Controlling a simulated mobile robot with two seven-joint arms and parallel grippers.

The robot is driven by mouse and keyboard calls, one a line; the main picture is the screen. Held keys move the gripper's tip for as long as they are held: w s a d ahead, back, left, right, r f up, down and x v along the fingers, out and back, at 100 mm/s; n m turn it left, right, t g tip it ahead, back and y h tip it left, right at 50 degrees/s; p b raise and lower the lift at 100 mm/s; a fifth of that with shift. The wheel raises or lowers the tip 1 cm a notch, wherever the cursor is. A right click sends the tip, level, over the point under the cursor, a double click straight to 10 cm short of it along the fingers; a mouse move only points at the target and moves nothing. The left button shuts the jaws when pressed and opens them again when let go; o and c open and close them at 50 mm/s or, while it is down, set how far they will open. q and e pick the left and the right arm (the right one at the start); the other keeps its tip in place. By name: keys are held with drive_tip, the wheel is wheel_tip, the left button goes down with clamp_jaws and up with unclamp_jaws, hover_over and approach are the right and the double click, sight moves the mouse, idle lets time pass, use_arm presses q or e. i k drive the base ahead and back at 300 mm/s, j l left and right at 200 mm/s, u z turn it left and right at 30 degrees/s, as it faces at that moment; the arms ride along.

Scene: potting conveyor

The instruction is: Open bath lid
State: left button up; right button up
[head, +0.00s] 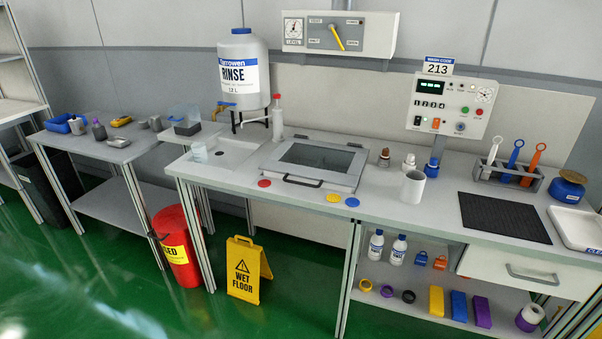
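The bath lid (316,158) is a grey-framed panel with a dark window, set in the middle of the long bench. It lies flat and closed. Its dark handle (303,181) is on the front edge, and hinges show at the back edge. Neither of my grippers shows in the head view.
Red, yellow and blue discs (333,197) lie before the lid. A white mug (413,187) and small bottles stand to its right, and a squeeze bottle (277,119) and sink (225,150) to its left. A wet floor sign (245,270) stands in front of the bench.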

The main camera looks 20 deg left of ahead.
sight(273, 164)
drive_tip(key=i+j+z, duration=0.45)
drive_tip(key=i+j, duration=0.4)
